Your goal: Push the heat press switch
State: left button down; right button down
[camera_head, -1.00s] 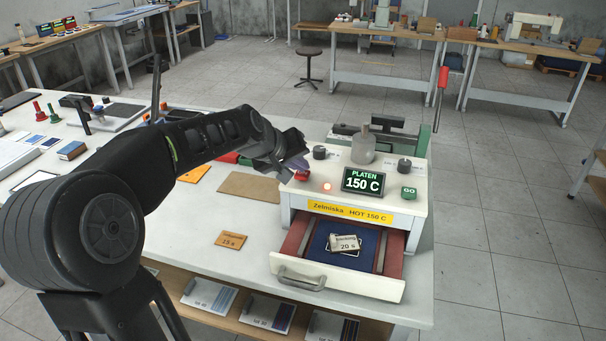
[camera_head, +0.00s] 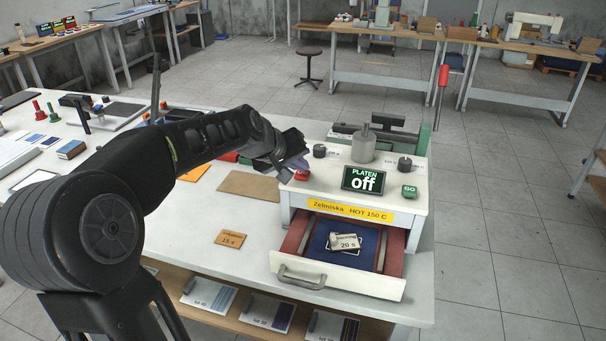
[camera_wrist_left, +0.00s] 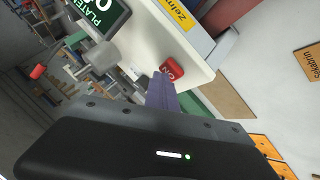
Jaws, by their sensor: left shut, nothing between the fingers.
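The heat press (camera_head: 315,195) stands at the right end of the white bench. Its dark display (camera_head: 363,180) reads "PLATEN off". A red switch (camera_head: 302,175) sits at the left of its top, and it shows in the left wrist view (camera_wrist_left: 172,70) with white lettering. A green GO button (camera_head: 409,192) is at the right of the top. My left gripper (camera_head: 293,168) is shut and empty, its tip right at the red switch. In the left wrist view the closed fingertips (camera_wrist_left: 161,80) reach the switch's edge; whether they touch cannot be told. My right gripper is out of view.
The press drawer (camera_head: 335,281) is pulled out, with a "20 s" card (camera_head: 345,243) on its blue pad. Weights (camera_head: 363,149) stand on the press top. A "15 s" tag (camera_head: 231,239) and a brown board (camera_head: 249,186) lie on the bench, with clear surface between them.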

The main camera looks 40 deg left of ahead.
aim_at(300, 175)
pick_arm(q)
jog(key=shift+f, duration=0.25)
jog(key=shift+r, duration=0.35)
dwell(0.4)
notch_tip(300, 175, up, 6)
jog(key=p, duration=0.4)
jog(key=shift+r+p, duration=0.1)
jog(key=shift+p, duration=0.3)
